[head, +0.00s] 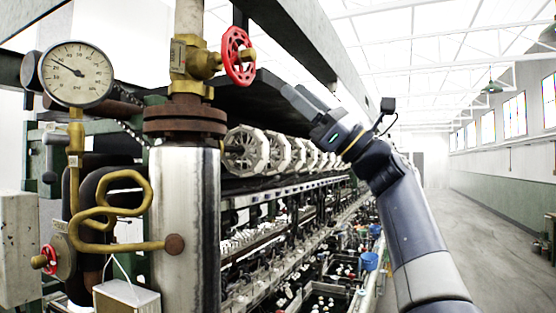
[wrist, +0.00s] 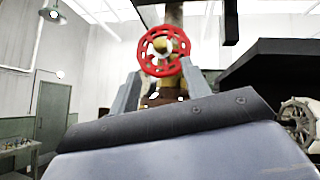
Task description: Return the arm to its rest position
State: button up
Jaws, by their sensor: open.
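My arm (head: 415,235) rises from the lower right of the head view and bends up and to the left. My gripper (head: 294,92) is at its end, open and empty, and points toward a red handwheel (head: 239,55) on a brass valve (head: 192,62). In the head view a gap shows between the fingertips and the wheel. In the wrist view the red handwheel (wrist: 164,50) appears above and between the two grey fingers of my gripper (wrist: 160,82). The depth between fingers and wheel is hard to judge there.
A steel pipe (head: 184,225) with a pressure gauge (head: 77,74) and yellow tubing (head: 115,215) stands at left. A long machine with white reels (head: 245,151) and basins runs into the distance. A dark beam (head: 300,35) passes above my gripper.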

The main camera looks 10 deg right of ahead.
aim_at(255, 58)
jog(key=p+x, duration=0.5)
jog(key=x, duration=0.5)
jog(key=shift+a+r, duration=0.1)
jog(key=shift+r, duration=0.15)
jog(key=shift+a+f+m, duration=0.1)
jog(key=shift+m, duration=0.2)
jog(key=shift+m+t, duration=0.6)
jog(key=shift+t, duration=0.3)
jog(key=shift+n+g, duration=0.5)
